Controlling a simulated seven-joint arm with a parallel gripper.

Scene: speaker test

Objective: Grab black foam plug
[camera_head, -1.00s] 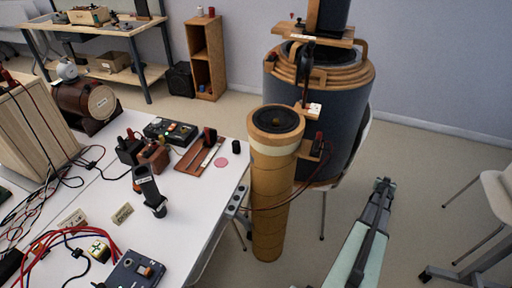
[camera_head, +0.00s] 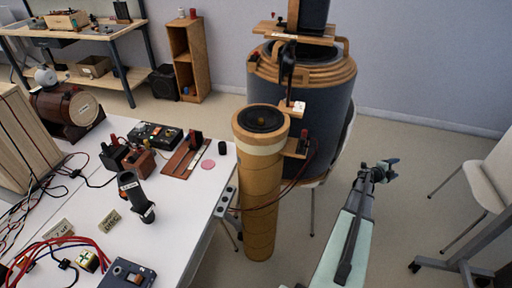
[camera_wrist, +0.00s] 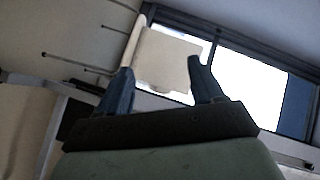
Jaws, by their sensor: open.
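A small black cylinder (camera_head: 222,147), which looks like the black foam plug, stands upright near the white table's far right corner in the head view. It is beside a flat pink disc (camera_head: 208,165). My gripper (camera_head: 391,169) is well to the right of the plug, beyond the table edge and over the open floor. In the wrist view my gripper (camera_wrist: 160,72) has its two fingers spread with nothing between them. The plug is not seen in the wrist view.
Red wires run beside the cylinder. A reddish-brown tray (camera_head: 185,157) lies near the plug. A white chair (camera_head: 490,180) stands at right.

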